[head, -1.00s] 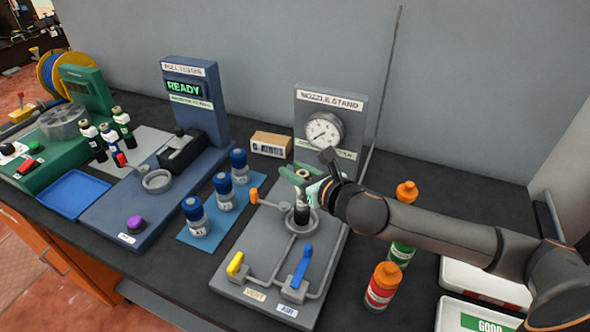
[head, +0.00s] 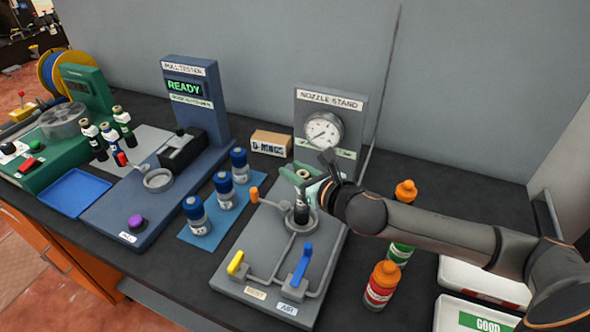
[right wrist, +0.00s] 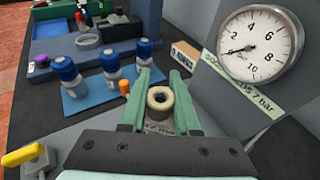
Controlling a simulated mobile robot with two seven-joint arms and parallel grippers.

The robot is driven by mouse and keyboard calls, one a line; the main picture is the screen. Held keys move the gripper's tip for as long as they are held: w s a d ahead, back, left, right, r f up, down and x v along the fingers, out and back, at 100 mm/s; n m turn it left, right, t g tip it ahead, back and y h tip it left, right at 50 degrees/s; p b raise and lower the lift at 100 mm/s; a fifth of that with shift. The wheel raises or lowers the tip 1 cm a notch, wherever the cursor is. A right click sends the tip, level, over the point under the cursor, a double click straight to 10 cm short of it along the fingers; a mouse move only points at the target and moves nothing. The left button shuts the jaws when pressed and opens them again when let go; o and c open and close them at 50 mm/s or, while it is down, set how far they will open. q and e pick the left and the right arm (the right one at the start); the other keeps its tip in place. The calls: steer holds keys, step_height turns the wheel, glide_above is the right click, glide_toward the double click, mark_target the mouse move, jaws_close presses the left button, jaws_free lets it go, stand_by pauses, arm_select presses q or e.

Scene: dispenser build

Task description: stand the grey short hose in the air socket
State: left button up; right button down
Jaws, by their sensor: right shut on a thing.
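The short hose (head: 301,210) is dark with a paler upper part and stands about upright. My right gripper (head: 306,186) is shut on its upper part. In the right wrist view, the hose's round tan end (right wrist: 160,98) shows between the two green fingers. The hose's lower end is within the ring of the air socket (head: 289,220) on the nozzle stand's grey base. The ring's inside is hidden, so I cannot tell how deep the hose sits. My left gripper is not in view.
The nozzle stand carries a gauge (head: 323,133), a yellow lever (head: 237,263), a blue lever (head: 301,265) and an orange lever (head: 254,196). Blue-capped bottles (head: 222,194) stand left of it. Orange-capped bottles (head: 381,287) stand to the right, below my forearm.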

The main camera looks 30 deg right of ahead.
steer(key=shift+f, duration=0.4)
steer(key=c, duration=0.9)
jaws_free()
steer(key=shift+f, duration=0.1)
steer(key=shift+s, duration=0.1)
steer(key=shift+p+v, duration=0.3)
steer(key=shift+v, duration=1)
steer(key=p+v, duration=0.1)
steer(key=v, duration=0.7)
steer(key=shift+s, duration=0.15)
